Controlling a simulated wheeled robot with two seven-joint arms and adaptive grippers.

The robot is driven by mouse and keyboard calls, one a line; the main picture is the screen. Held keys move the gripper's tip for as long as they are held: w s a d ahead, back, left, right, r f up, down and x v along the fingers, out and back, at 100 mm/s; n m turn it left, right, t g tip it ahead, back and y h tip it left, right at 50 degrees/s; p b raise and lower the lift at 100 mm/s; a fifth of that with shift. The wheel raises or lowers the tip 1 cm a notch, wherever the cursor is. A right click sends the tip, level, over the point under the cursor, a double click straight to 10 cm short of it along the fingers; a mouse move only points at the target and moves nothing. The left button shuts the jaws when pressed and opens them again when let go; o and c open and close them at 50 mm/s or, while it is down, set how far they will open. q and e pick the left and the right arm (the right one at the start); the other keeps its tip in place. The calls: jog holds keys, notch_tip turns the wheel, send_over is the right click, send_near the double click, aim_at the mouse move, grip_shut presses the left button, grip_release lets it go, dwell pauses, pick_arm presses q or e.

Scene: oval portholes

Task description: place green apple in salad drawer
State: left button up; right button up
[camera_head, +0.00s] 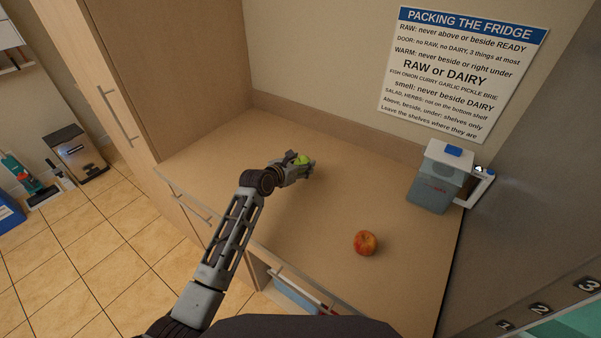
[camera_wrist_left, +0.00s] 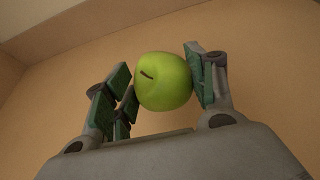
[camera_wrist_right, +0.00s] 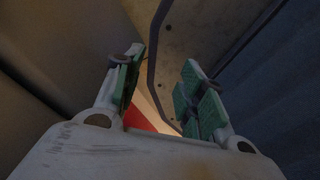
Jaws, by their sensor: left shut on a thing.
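The green apple (camera_head: 302,160) is between the fingers of my left gripper (camera_head: 300,166), over the back left part of the wooden counter. In the left wrist view the apple (camera_wrist_left: 163,81) touches the pads of my left gripper (camera_wrist_left: 163,85) on both sides, with its dark stem showing. I cannot tell whether the apple is clear of the counter. My right gripper (camera_wrist_right: 160,85) shows in the right wrist view with its fingers apart and nothing between them. No salad drawer can be made out with certainty.
A red apple (camera_head: 365,243) sits on the counter (camera_head: 325,220). A grey-blue container with a white lid (camera_head: 436,175) stands at the back right. A sign of fridge rules (camera_head: 462,70) hangs on the wall. Numbered shelf edges (camera_head: 540,308) show at lower right. The middle counter is clear.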

pick_arm(q)
jog(key=shift+f, duration=1.85)
jog(key=o, duration=1.3)
jog(key=shift+f, duration=0.1)
jog(key=shift+v, duration=6.05)
jog(key=shift+d, duration=0.1)
